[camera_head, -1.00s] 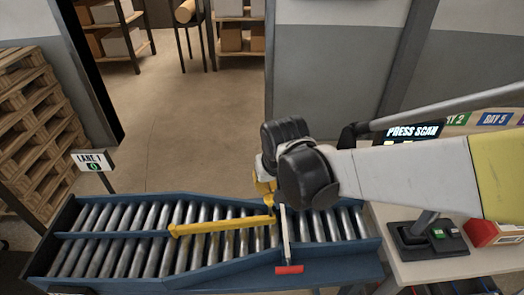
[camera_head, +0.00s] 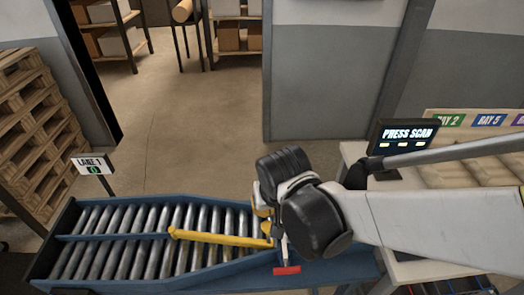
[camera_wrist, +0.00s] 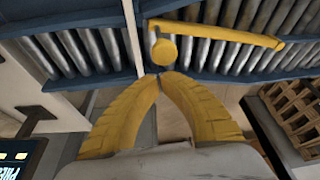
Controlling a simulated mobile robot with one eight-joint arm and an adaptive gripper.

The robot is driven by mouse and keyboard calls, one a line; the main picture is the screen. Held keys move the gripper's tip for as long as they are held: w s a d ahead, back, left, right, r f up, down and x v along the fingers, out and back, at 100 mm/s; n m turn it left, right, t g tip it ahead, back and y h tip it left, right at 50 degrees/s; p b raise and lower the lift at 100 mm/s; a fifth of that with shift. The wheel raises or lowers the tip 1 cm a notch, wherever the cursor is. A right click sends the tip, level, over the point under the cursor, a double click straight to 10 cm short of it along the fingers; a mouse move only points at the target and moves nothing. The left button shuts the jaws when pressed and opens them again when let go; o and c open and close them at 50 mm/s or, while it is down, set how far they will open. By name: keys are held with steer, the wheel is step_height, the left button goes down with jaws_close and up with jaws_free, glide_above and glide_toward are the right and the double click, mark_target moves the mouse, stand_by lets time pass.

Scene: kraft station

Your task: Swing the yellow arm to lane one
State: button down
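The yellow arm (camera_head: 222,238) lies across the conveyor rollers. Its left end meets the blue divider rail, and its right end is toward the near side rail. In the wrist view the yellow arm (camera_wrist: 225,33) crosses the top, with a round yellow knob (camera_wrist: 164,51) at its left end. My gripper (camera_wrist: 160,76) has its yellow fingertips together just below the knob in that view. I see nothing between them, and I cannot tell if they touch the knob. In the head view my gripper (camera_head: 264,214) is at the arm's right end, partly hidden by my wrist.
The blue roller conveyor (camera_head: 210,284) has a lane 1 sign (camera_head: 92,165) at its far left. A red-ended bar (camera_head: 287,270) stands close to my gripper. A press-scan screen (camera_head: 405,135) is on the right bench. Wooden pallets (camera_head: 35,130) are stacked at left.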

steer(key=w+p+v, duration=0.2)
steer(key=p+v, duration=0.2)
steer(key=v, duration=0.5)
steer(key=shift+a+r+p, duration=0.2)
steer(key=shift+r+p, duration=0.15)
steer(key=shift+r, duration=0.3)
steer(key=shift+d, duration=0.1)
